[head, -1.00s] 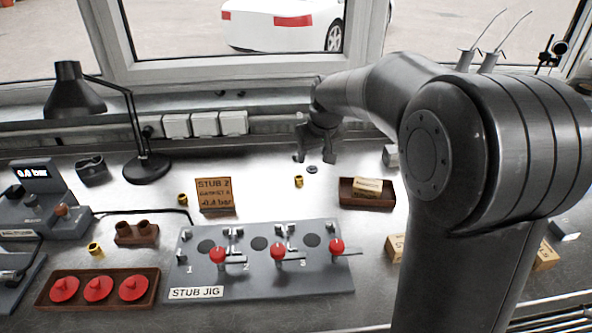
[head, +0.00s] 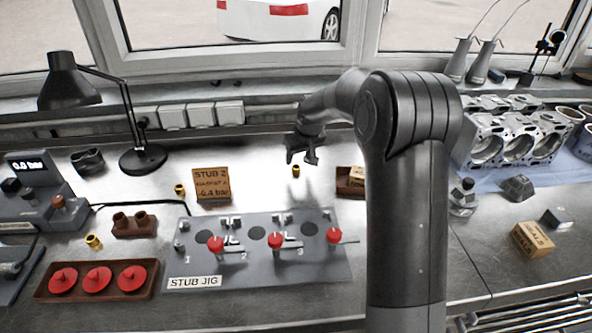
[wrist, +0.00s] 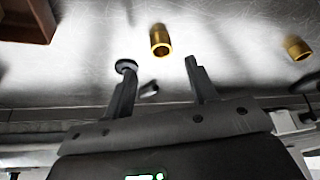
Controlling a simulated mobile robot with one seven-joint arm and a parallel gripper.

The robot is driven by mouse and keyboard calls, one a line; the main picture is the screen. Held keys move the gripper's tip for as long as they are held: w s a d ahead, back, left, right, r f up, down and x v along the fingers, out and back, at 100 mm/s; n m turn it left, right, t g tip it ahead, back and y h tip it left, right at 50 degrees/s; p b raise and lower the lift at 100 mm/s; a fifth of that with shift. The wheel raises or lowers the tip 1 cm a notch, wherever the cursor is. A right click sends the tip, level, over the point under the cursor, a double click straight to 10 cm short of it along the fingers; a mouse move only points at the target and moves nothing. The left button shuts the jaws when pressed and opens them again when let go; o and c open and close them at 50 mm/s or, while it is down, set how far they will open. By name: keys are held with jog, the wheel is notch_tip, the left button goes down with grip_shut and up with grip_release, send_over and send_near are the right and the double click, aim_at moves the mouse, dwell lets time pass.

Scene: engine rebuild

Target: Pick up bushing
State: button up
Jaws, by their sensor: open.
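A small brass bushing (head: 295,171) stands on the metal bench behind the stub jig. My gripper (head: 302,157) is open and empty, pointing down just behind and above it. In the wrist view the bushing (wrist: 160,40) lies beyond the two fingertips (wrist: 159,66), roughly centred between them and apart from both. A second brass bushing (wrist: 298,47) shows at the right of the wrist view. In the head view, other brass bushings stand left of the sign (head: 180,190) and near the brown holder (head: 93,241).
The stub jig (head: 215,282) with red knobs lies in front of the bushing. A brown tray (head: 349,188) is to its right, partly hidden by my arm. A dark round piece (wrist: 126,65) appears by one fingertip.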

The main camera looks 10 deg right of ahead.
aim_at(296, 166)
jog(key=x, duration=0.3)
jog(key=shift+s+a+f, duration=0.15)
jog(key=shift+s+f, duration=0.1)
jog(key=shift+f, duration=0.25)
jog(key=shift+w+f, duration=0.2)
jog(key=shift+f, duration=0.2)
jog(key=c, duration=1.1)
